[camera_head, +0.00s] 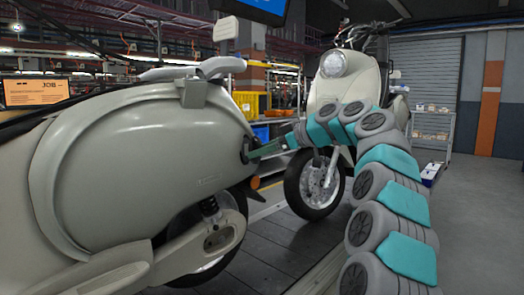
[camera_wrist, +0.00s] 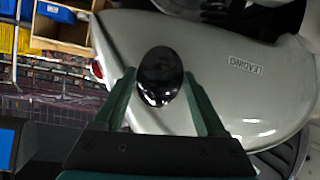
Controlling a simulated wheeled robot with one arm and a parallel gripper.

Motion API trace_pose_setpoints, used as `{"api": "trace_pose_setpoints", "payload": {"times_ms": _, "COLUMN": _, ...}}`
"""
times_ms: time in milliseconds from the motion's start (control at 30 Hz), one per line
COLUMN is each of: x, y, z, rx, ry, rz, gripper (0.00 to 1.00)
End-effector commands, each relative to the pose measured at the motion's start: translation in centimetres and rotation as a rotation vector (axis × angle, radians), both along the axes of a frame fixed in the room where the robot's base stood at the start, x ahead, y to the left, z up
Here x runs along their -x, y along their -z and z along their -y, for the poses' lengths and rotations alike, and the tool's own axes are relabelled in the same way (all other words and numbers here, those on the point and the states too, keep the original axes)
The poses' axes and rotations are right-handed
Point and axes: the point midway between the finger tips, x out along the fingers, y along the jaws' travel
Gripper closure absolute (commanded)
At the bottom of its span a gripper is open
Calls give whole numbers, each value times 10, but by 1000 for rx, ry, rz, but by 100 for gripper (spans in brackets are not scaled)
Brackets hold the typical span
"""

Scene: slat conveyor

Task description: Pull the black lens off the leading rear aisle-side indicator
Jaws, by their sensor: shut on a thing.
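The cream scooter (camera_head: 150,165) in front carries the word LEADING on its side panel (camera_wrist: 225,95) in the wrist view. The black lens (camera_wrist: 160,74) is a glossy dark oval in front of that panel. My gripper (camera_wrist: 160,90) has one green finger on each side of the lens and is shut on it. In the head view my gripper (camera_head: 252,152) reaches the rear side of the scooter, and the lens (camera_head: 245,150) shows only as a small dark spot there. I cannot tell whether the lens still touches its seat.
An orange lamp (camera_head: 254,182) sits just below my gripper. A second cream scooter (camera_head: 335,90) stands behind on the slat conveyor (camera_head: 285,240). Yellow and blue bins (camera_head: 247,104) stand at the back. Grey floor (camera_head: 480,230) is free at the right.

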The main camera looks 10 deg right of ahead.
Motion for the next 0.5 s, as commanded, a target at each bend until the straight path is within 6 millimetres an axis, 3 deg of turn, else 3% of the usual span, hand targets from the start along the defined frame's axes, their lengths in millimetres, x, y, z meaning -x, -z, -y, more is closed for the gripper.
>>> {"api": "trace_pose_setpoints", "payload": {"times_ms": 500, "x": 4, "y": 0, "z": 4, "rx": 0, "ry": 1, "rz": 0, "gripper": 76}}
